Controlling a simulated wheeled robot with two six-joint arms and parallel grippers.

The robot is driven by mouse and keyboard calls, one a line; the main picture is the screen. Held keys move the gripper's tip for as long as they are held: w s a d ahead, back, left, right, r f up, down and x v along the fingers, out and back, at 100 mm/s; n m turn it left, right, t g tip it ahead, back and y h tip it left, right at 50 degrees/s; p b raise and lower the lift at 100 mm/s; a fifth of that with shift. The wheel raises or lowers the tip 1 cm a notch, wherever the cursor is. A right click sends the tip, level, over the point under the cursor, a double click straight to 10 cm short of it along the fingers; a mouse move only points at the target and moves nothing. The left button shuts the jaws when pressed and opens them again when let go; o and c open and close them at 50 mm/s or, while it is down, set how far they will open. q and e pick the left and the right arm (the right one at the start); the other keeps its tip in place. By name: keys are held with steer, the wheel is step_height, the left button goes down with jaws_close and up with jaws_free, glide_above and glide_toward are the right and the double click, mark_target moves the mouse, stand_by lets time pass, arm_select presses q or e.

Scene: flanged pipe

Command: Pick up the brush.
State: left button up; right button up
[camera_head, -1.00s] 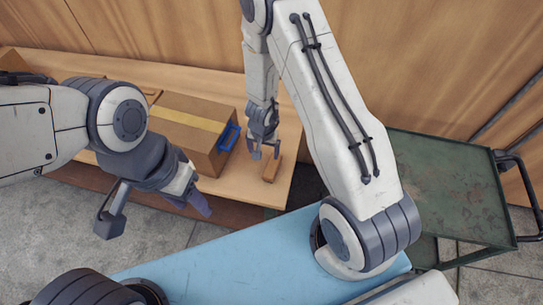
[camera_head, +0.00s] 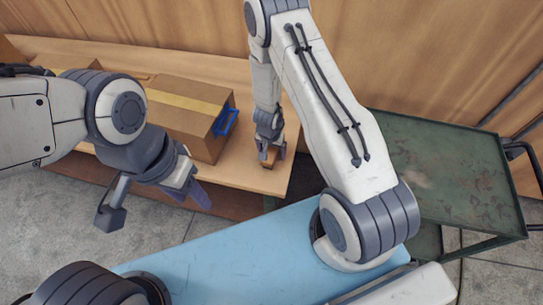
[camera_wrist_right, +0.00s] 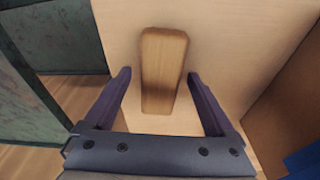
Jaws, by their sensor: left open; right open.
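The brush shows as a small wooden block (camera_head: 268,158) on the wooden bench, near its right end and front edge. In the right wrist view its plain wooden top (camera_wrist_right: 163,68) lies between and a little beyond my fingers; bristles are not visible. My right gripper (camera_head: 271,153) is open and directly over the brush, with a finger on either side. In the wrist view the fingers (camera_wrist_right: 164,88) stand apart from the wood. My left gripper (camera_head: 196,190) is open and empty, in front of the bench at the left, far from the brush.
A cardboard box (camera_head: 195,115) with yellow tape stands on the bench (camera_head: 255,75) just left of my right gripper. A blue item (camera_head: 225,120) is at the box's right end. A green metal cart (camera_head: 450,185) stands to the right. A wooden wall is behind.

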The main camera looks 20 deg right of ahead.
mark_target(272, 149)
jaws_close()
steer(key=shift+r, duration=0.1)
step_height(272, 149, up, 5)
steer(key=p, duration=0.3)
steer(key=shift+w, duration=0.1)
steer(key=s+d+r, duration=0.4)
steer(key=d+r, duration=0.1)
steer(key=d, duration=0.6)
steer(key=shift+r, duration=0.4)
